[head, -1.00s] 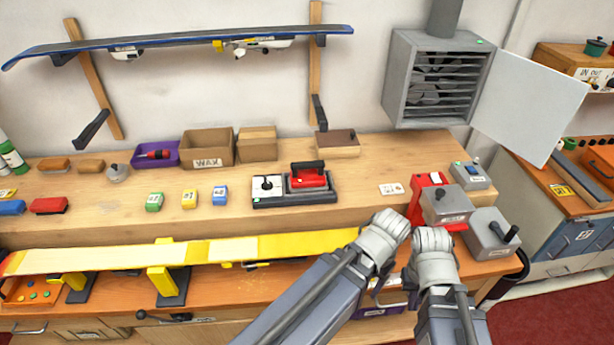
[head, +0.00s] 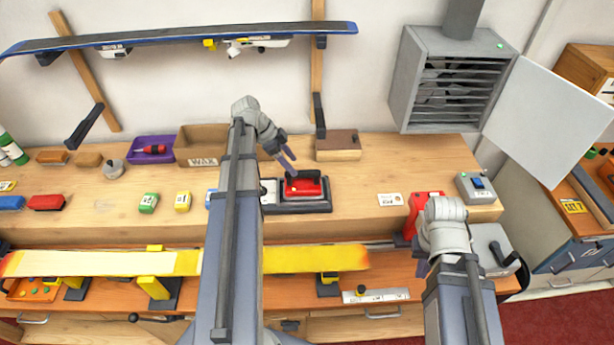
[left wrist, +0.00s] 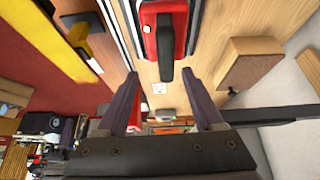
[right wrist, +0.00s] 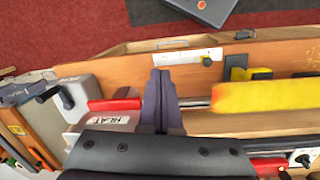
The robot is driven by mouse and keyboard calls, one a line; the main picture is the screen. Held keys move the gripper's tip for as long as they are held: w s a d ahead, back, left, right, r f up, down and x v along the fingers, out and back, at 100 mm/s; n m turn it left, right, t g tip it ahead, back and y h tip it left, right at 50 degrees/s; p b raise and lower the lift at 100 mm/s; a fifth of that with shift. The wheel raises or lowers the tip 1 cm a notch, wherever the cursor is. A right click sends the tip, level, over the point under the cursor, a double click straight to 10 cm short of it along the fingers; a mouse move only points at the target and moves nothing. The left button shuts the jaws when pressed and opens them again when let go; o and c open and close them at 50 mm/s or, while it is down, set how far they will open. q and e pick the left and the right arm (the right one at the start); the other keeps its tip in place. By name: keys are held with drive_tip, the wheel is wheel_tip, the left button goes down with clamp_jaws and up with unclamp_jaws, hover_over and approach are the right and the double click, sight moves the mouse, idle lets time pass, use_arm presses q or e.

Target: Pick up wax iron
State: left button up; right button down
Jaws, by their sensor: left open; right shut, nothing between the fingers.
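The wax iron (head: 304,187) is red with a black handle and rests on a dark stand (head: 300,207) on the raised bench shelf. In the left wrist view the iron (left wrist: 151,32) is at the top centre, its black handle pointing down between the fingers. My left gripper (head: 287,160) is open just above and behind the iron's handle, apart from it as far as I can see. Its fingers also show in the left wrist view (left wrist: 165,100). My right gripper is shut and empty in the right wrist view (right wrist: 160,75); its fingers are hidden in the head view.
A grey vented cabinet (head: 452,80) with an open door is at the right.

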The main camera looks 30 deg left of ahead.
sight(302, 172)
use_arm(q)
drive_tip(key=shift+w+a+r, duration=0.1)
drive_tip(key=shift+w+a, duration=0.15)
drive_tip(key=shift+a, duration=0.35)
drive_tip(key=shift+d+f+b, duration=0.3)
drive_tip(key=shift+f+b, duration=0.3)
drive_tip(key=shift+b, duration=0.05)
drive_tip(key=shift+w+d+f+b, duration=0.35)
drive_tip(key=shift+f+b, duration=0.15)
drive_tip(key=shift+f, duration=0.05)
drive_tip(key=b+x, duration=0.4)
drive_tip(key=x, duration=0.1)
drive_tip(key=shift+w+d+r, duration=0.1)
drive_tip(key=shift+d, duration=0.15)
drive_tip(key=shift+r, duration=0.1)
drive_tip(key=shift+c, duration=0.3)
clamp_jaws()
